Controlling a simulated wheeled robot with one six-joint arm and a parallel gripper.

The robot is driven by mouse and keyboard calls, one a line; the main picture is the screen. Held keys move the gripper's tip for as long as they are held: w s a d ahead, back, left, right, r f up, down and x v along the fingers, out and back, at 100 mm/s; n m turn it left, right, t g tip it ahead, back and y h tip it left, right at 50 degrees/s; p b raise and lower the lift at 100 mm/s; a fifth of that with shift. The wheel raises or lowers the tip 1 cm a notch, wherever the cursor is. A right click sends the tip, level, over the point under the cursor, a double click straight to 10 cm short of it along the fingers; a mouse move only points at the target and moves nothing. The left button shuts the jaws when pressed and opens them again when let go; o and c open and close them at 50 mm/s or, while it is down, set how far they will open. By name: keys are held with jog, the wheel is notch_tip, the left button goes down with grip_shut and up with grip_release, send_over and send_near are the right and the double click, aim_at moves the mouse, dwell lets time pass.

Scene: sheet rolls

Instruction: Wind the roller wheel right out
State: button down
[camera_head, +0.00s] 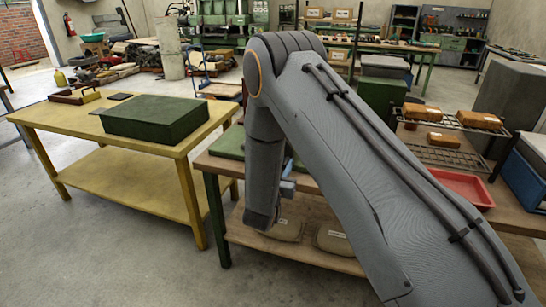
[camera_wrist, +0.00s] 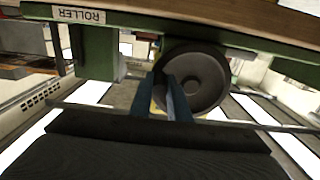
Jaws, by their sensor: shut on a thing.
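The roller wheel (camera_wrist: 204,78) is a dark grey round disc in the wrist view. It sits under a green frame (camera_wrist: 135,22) that carries a white label reading ROLLER (camera_wrist: 78,15). My gripper (camera_wrist: 168,84) has two blue fingers at the left part of the wheel. They are closed on the wheel, and they cover part of its left side. The exact contact is small and dark. In the head view my arm hides the wheel, and only a bit of blue near my wrist shows.
A yellow table (camera_head: 100,168) with a green box (camera_head: 157,118) stands at the left. The wooden bench (camera_head: 215,165) is behind my arm, with sacks on its lower shelf. A red tray (camera_head: 463,188), a wire rack with brown packages (camera_head: 479,120) and a blue box (camera_head: 524,172) are at the right.

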jog(key=shift+w+a+f+b, duration=1.75)
jog(key=shift+a+b, duration=0.9)
jog(key=shift+a, duration=1.8)
notch_tip(320, 180, up, 8)
jog(key=a+p, duration=0.2)
jog(key=p, duration=0.1)
jog(key=shift+w+a, duration=0.3)
jog(key=c, duration=1.6)
grip_release()
jog(key=shift+a+f, duration=0.1)
jog(key=o, duration=1)
jog(key=shift+d+f, duration=0.2)
jog(key=shift+d, duration=0.15)
jog(key=shift+o, duration=0.2)
jog(key=shift+s, duration=0.1)
